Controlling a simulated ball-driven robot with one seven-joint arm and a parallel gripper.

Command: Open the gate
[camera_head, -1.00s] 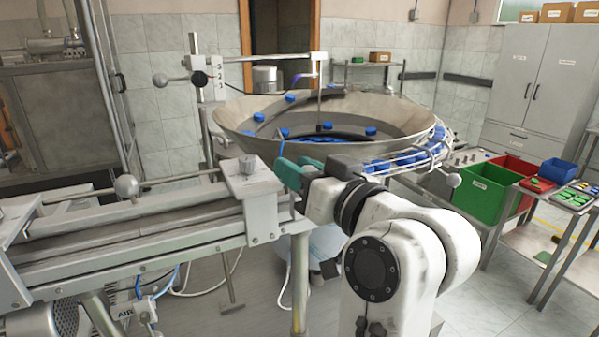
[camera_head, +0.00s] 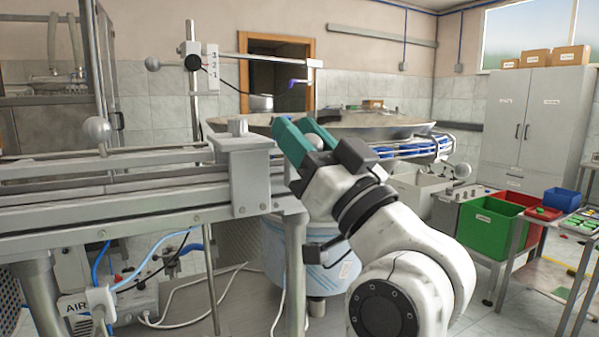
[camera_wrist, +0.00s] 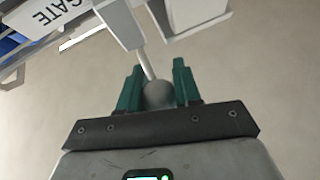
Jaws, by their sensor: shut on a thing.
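My gripper (camera_head: 306,133) has teal fingers and is beyond the right end of the grey rail, in front of the feeder bowl. In the wrist view my gripper (camera_wrist: 158,88) is shut on a grey ball knob (camera_wrist: 159,95), with one finger on each side. The knob also shows between the fingers in the head view (camera_head: 315,141). A thin rod (camera_wrist: 146,63) runs from the knob to a pale metal part. A white plate with the word GATE (camera_wrist: 58,14) is upside down at the upper left of the wrist view. The gate itself I cannot make out clearly.
The bowl (camera_head: 350,131) stands behind my gripper, with a wire chute of blue caps (camera_head: 425,149) at its right. The rail (camera_head: 120,215) and its end block (camera_head: 250,170) are close on the left. Green (camera_head: 485,222) and red bins stand right.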

